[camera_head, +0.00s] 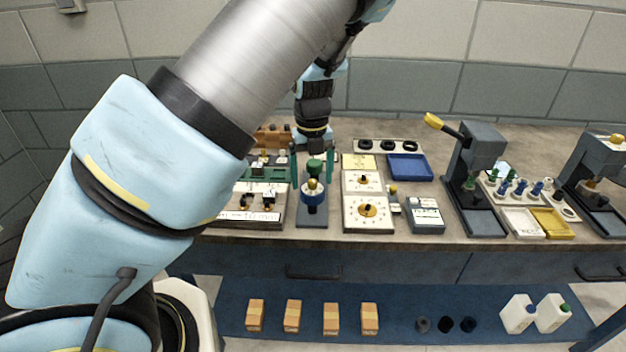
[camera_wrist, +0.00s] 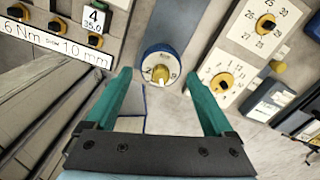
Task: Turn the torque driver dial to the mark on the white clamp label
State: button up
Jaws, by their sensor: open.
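Between and beyond the fingertips is a blue round body with a white scale ring and a yellow knob (camera_wrist: 160,73), apparently the torque driver dial, also in the head view (camera_head: 313,197).
Right of the blue dial are white panels with yellow-knobbed number dials (camera_head: 368,212) (camera_wrist: 265,25). Left is a rack with small yellow knobs and a "4 / 35.0" tag (camera_wrist: 95,18). A blue tray (camera_head: 410,167) and grey lever presses (camera_head: 475,150) stand farther right.

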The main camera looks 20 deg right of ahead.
aim_at(312, 181)
dwell(0.3)
jog(key=shift+r, duration=4)
jog(key=s+a+f+m+b, duration=0.1)
jog(key=a+m, duration=0.9)
jog(key=m, duration=0.2)
jog(key=s+a+f+m+t+b, duration=0.1)
jog(key=a+m+b, duration=0.1)
jog(key=a+m, duration=0.8)
jog(key=s+a+f+m+b, duration=0.1)
jog(key=s+a+m+b, duration=0.1)
jog(key=a+m, duration=0.8)
jog(key=m, duration=0.3)
jog(key=shift+m+t, duration=0.3)
jog(key=shift+m, duration=0.1)
